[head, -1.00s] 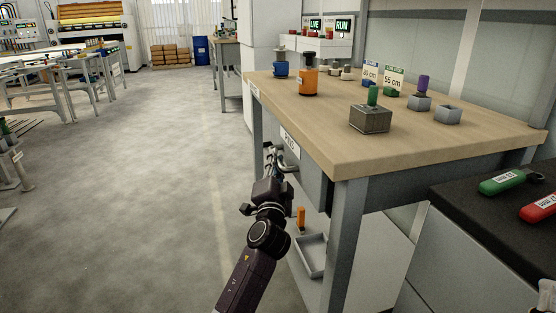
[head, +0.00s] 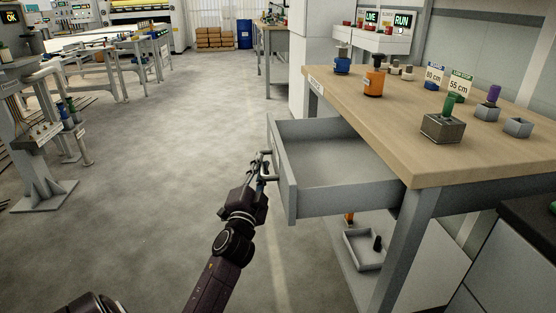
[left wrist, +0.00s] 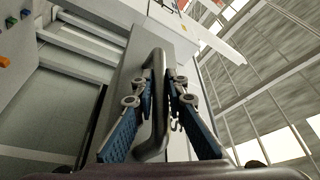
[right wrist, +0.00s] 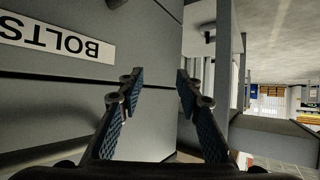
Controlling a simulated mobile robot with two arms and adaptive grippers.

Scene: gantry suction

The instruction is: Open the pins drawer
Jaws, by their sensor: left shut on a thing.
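The pins drawer (head: 340,155) is a grey drawer under the wooden bench top. It stands well out from the bench in the head view, and its visible inside looks empty. Its label is turned out of sight. My left gripper (head: 264,166) is at the drawer's front, shut on the bar handle. In the left wrist view, the dark handle (left wrist: 150,140) runs between the blue-padded fingers of my left gripper (left wrist: 174,76). My right gripper (right wrist: 160,76) shows in the right wrist view with its fingers apart and nothing between them, in front of a grey front labelled BOLTS (right wrist: 55,38).
The workbench top (head: 400,115) carries an orange item (head: 374,82), a blue item (head: 342,65) and a grey block with a green peg (head: 442,125). A grey tray (head: 362,250) lies on the shelf below. The floor left of the drawer is clear.

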